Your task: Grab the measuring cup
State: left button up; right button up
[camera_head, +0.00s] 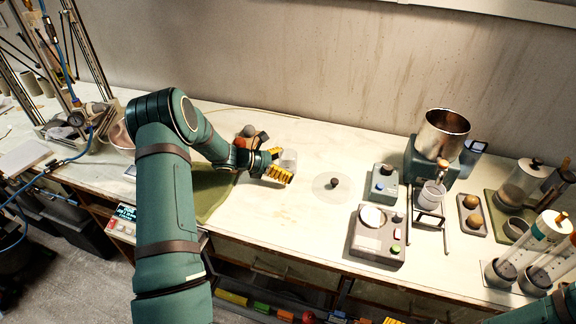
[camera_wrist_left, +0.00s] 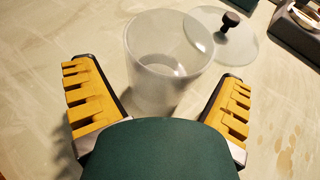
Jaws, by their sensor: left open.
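A clear, frosted cup, which I take as the measuring cup (camera_head: 289,158), stands upright on the pale bench; I see no markings on it. My left gripper (camera_head: 279,165) is open, its yellow-padded fingers pointing at the cup. In the left wrist view the cup (camera_wrist_left: 160,75) stands just ahead of the palm, with a finger of the left gripper (camera_wrist_left: 156,85) at each side. Gaps show between cup and fingers, and the dark green housing hides part of the cup's base. My right gripper is out of view; only part of my right arm shows at lower right.
A clear round lid with a dark knob (camera_head: 334,182) lies right of the cup, and also shows in the left wrist view (camera_wrist_left: 231,20). A scale (camera_head: 378,247) and a metal hopper machine (camera_head: 443,135) stand farther right. A green mat (camera_head: 213,190) lies left. Bench between is clear.

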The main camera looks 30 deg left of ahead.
pick_arm(q)
jog(key=shift+w+d+f, duration=0.15)
jog(key=shift+w+d, duration=0.05)
jog(key=c, duration=1.3)
jog(key=shift+r, duration=0.25)
